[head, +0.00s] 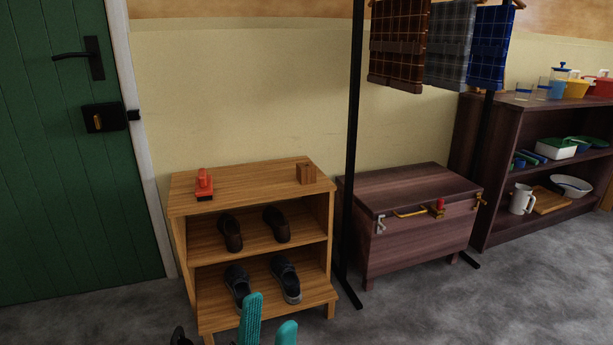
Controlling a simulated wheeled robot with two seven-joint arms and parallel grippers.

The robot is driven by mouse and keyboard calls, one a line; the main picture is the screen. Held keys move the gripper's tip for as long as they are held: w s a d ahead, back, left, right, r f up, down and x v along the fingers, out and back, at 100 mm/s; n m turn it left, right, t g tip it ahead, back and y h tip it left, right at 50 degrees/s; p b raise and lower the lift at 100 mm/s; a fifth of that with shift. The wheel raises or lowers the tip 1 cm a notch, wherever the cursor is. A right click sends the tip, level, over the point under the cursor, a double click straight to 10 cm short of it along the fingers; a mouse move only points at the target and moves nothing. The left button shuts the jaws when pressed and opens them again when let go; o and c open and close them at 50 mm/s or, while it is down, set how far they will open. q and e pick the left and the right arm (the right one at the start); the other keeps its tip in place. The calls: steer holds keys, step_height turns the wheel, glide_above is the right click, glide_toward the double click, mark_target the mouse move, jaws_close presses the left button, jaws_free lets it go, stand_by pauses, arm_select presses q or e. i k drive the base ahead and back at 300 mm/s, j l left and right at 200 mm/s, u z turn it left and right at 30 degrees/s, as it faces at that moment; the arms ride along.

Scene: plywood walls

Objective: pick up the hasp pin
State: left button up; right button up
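The hasp pin appears to be the small red-topped piece (440,204) at the front of the dark wooden chest (420,180). It sits at the brass hasp (436,212), near the chest's upper front edge. How deep it is seated is too small to tell. My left gripper (270,309) shows two teal fingers at the bottom of the head view. They are apart with nothing seen between them. This gripper is in front of the shoe shelf, well left of and below the pin in the picture. My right gripper is not in view.
A wooden shoe shelf (322,190) holds shoes, a red-handled brush (204,184) and a small wooden block (306,174). A black rack post (353,140) stands between shelf and chest. Cloths (400,45) hang above. A dark bookcase (500,150) is right. Floor before the chest is clear.

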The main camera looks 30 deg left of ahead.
mark_target(439, 202)
steer(key=i+l, duration=0.4)
steer(key=i, duration=0.15)
steer(key=i+l+z, duration=0.1)
steer(key=i+l, duration=0.3)
steer(key=i, duration=0.15)
steer(key=i+l, duration=0.35)
steer(key=i, duration=0.2)
steer(key=i+l, duration=0.35)
steer(key=i, duration=0.25)
steer(key=z, duration=0.05)
